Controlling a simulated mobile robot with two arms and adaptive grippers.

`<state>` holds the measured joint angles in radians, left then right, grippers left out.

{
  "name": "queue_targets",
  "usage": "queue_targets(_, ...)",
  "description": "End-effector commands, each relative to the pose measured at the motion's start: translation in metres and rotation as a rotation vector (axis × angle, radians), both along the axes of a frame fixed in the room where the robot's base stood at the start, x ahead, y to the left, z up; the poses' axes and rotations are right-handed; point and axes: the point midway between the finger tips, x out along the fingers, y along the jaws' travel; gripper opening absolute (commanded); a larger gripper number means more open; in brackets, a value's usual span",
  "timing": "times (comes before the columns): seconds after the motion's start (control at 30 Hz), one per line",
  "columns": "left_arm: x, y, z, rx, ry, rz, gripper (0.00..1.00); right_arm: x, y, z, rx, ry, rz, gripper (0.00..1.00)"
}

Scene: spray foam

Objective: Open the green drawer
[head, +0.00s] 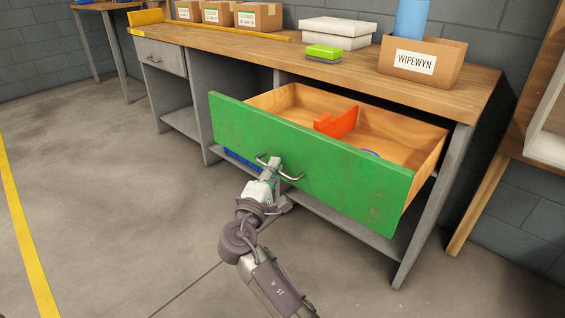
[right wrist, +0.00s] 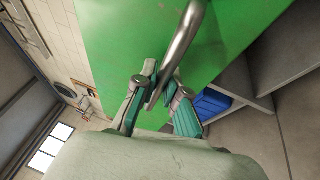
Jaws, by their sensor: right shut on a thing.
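The green drawer (head: 318,163) is pulled well out of the wooden workbench, and its inside shows. An orange object (head: 337,122) and part of a blue round thing (head: 370,154) lie in it. The curved metal handle (head: 289,175) is on the drawer's front. My right gripper (head: 271,166) is shut on the handle; the right wrist view shows the handle (right wrist: 182,45) between its fingers (right wrist: 160,97) in front of the green face. My left gripper is not in view.
On the workbench (head: 340,76) stand a WIPEWYN box (head: 423,61), a green-topped block (head: 323,52), white boxes (head: 335,33) and cardboard boxes (head: 258,17). A closed grey drawer (head: 160,57) is at the left. A blue bin (right wrist: 211,104) sits below. The floor at the left is clear.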

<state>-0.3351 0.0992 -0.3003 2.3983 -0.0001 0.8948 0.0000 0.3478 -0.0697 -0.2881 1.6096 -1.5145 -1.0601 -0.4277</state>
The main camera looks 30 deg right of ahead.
Motion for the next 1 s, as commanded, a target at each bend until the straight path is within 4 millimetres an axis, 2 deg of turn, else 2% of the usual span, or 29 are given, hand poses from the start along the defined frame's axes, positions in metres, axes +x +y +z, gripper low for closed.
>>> queue_targets(0.43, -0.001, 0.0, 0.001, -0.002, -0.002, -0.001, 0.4, -0.002, 0.004, -0.002, 0.002, 0.003, -0.001, 0.0)
queue_targets(0.47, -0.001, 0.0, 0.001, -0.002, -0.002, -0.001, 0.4, -0.002, 0.004, -0.002, 0.002, 0.003, -0.001, 0.12)
queue_targets(0.53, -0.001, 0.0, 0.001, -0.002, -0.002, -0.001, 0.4, -0.002, 0.004, -0.002, 0.002, 0.003, -0.001, 0.23)
queue_targets(0.83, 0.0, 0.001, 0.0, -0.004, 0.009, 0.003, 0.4, -0.003, 0.005, -0.001, 0.001, 0.002, 0.0, 0.23)
queue_targets(1.0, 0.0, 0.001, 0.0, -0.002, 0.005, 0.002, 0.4, -0.015, 0.018, -0.005, 0.001, 0.003, 0.002, 0.23)
